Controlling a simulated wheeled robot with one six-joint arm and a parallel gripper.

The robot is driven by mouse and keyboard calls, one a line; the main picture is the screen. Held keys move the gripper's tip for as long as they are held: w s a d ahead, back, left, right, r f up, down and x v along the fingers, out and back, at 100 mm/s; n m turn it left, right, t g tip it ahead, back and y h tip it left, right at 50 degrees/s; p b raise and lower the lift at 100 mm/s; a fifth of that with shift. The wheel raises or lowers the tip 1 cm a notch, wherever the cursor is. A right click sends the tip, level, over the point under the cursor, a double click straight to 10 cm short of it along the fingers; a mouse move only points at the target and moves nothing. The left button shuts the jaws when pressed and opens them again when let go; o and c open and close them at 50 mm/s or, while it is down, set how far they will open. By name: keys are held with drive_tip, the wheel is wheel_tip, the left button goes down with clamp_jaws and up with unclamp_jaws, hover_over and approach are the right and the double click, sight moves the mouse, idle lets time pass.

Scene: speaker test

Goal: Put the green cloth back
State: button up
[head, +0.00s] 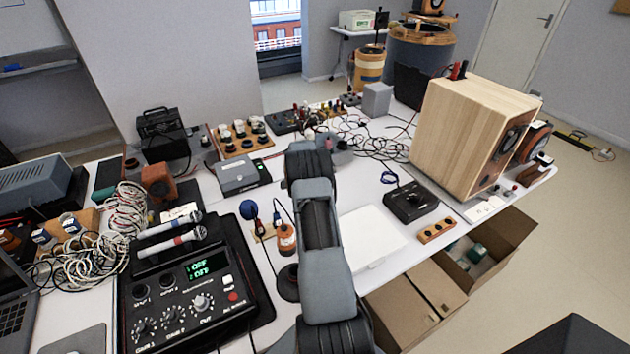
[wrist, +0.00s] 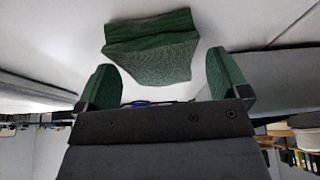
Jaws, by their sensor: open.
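The green cloth (wrist: 150,48) shows in the wrist view as a folded, block-like dark green piece against a pale surface. My gripper (wrist: 162,68) is open, with one green-padded finger on each side of the picture. The cloth lies ahead of and between the fingers, with a visible gap to each in the picture; I cannot tell the depth between them. In the head view my arm reaches forward over the white table (head: 372,232) and hides the fingers. I cannot make out the cloth there.
Left of my arm are a black mixer (head: 190,290), microphones (head: 172,240) and coiled cables (head: 100,235). To the right are a black control box (head: 411,203), a large wooden speaker (head: 470,135) and open cardboard boxes (head: 500,250). Loose wires (head: 375,145) cross the table beyond.

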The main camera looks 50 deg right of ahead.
drive_tip(key=shift+f+p, duration=0.5)
drive_tip(key=shift+r+p, duration=0.3)
drive_tip(key=shift+p, duration=0.4)
drive_tip(key=w+a+r+n+t+p, duration=0.1)
drive_tip(key=a+r+n, duration=0.2)
drive_tip(key=a+r, duration=0.65)
drive_tip(key=a+r+n+t+p, duration=0.1)
drive_tip(key=a+r+n, duration=0.1)
drive_tip(key=a+r, duration=0.8)
drive_tip(key=s+a+r+n+t+y, duration=0.1)
drive_tip(key=s+a+r+n+y, duration=0.1)
drive_tip(key=s+a+r+n, duration=0.45)
drive_tip(key=s+a+r+n+t+y, duration=0.1)
drive_tip(key=s+a+r+n+y, duration=0.1)
drive_tip(key=s+a+n, duration=0.7)
drive_tip(key=s+a, duration=0.6)
drive_tip(key=a, duration=0.1)
drive_tip(key=shift+t, duration=0.4)
drive_tip(key=shift+w, duration=0.1)
